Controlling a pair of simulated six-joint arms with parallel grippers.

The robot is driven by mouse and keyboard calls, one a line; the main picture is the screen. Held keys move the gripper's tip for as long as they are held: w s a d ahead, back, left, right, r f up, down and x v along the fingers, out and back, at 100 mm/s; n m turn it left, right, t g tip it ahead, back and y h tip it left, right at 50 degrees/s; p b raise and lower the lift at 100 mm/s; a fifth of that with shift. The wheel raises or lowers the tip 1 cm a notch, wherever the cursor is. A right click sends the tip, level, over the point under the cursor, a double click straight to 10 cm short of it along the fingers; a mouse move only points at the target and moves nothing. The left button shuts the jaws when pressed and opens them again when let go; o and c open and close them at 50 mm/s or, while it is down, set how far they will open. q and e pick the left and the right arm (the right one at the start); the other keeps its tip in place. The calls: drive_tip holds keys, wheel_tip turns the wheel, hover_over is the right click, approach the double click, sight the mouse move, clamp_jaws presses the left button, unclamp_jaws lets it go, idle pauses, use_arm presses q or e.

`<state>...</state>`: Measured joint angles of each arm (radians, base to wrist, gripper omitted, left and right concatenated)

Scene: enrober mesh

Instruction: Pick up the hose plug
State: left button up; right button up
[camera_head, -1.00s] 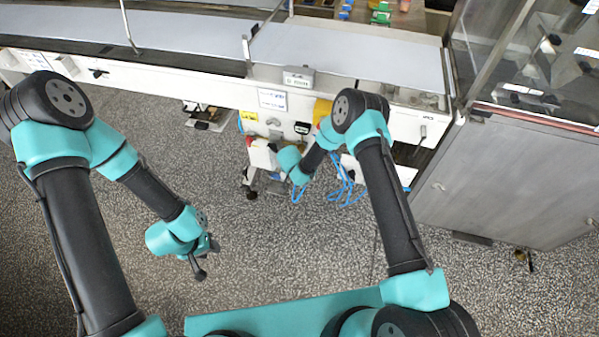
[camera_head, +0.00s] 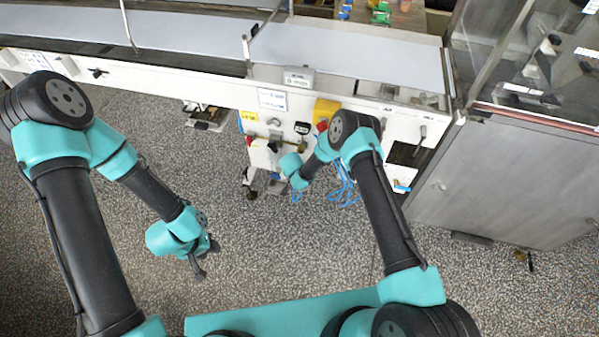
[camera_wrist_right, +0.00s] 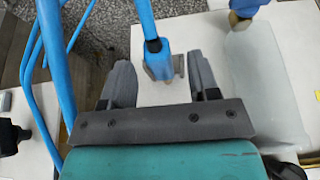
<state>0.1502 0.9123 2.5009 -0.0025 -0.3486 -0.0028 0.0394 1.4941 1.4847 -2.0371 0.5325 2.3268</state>
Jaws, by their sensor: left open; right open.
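A blue hose plug (camera_wrist_right: 157,58) on the end of a blue hose sits against the pale machine panel in the right wrist view. My right gripper (camera_wrist_right: 162,78) is open, with one dark finger on each side of the plug and visible gaps between. In the head view its fingers are hidden behind my teal wrist, near the panel. My left gripper (camera_head: 203,265) hangs over the speckled floor, away from the panel, with its fingers small and partly hidden.
A second blue hose end with a brass-coloured fitting (camera_wrist_right: 240,18) is at the upper right of the wrist view. More blue hoses (camera_head: 345,188) hang below the machine. A yellow box (camera_head: 325,110) is on the panel. A grey cabinet (camera_head: 490,185) stands at right.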

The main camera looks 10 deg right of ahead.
drive_tip(key=shift+w+d+f, duration=0.1)
drive_tip(key=shift+w+f, duration=0.15)
drive_tip(key=shift+f, duration=0.25)
drive_tip(key=shift+c, duration=0.4)
clamp_jaws()
